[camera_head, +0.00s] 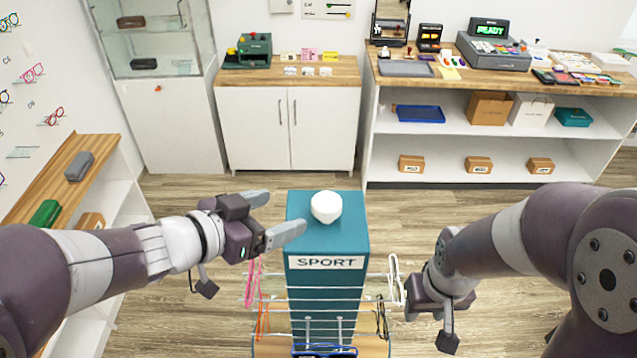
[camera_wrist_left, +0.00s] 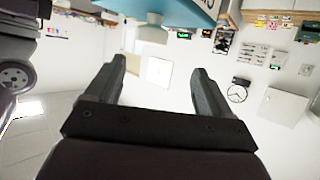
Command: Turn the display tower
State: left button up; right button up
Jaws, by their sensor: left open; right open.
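The display tower (camera_head: 328,236) is a teal column with a "SPORT" sign facing me and a white knob (camera_head: 326,207) on top. Glasses hang on wire racks on its lower part. My left gripper (camera_head: 286,212) is open and empty, just left of the tower's top, its fingers pointing toward it.
A wooden shelf (camera_head: 70,165) with glasses cases stands at the left. A white cabinet (camera_head: 290,128) stands behind the tower. A counter (camera_head: 500,84) with a cash register (camera_head: 492,50) is at the back right. Open wooden floor (camera_head: 420,215) lies around the tower.

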aim_at(327, 204)
pick_arm(q)
jog(key=w+d, duration=0.1)
jog(key=d, duration=0.1)
jog(key=d+f, duration=0.1)
jog(key=d, duration=0.1)
jog(key=w+d+f, duration=0.1)
jog(key=d, duration=0.2)
jog(key=shift+w+f, duration=0.15)
jog(key=shift+w, duration=0.2)
jog(key=w, duration=0.1)
jog(key=w+f, duration=0.1)
jog(key=w, duration=0.2)
jog(key=shift+d+f, duration=0.35)
jog(key=shift+w+d+f, duration=0.1)
jog(key=shift+d, duration=0.05)
jog(key=shift+s+d, duration=0.35)
jog(key=shift+d, duration=0.2)
jog(key=shift+w+a, duration=0.15)
jog(key=shift+a, duration=0.05)
jog(key=c, duration=0.9)
jog(key=shift+a, duration=0.1)
jog(key=c, duration=0.5)
jog(key=shift+c, duration=0.2)
pick_arm(e)
jog(key=shift+s+d, duration=0.4)
jog(key=shift+d, duration=0.3)
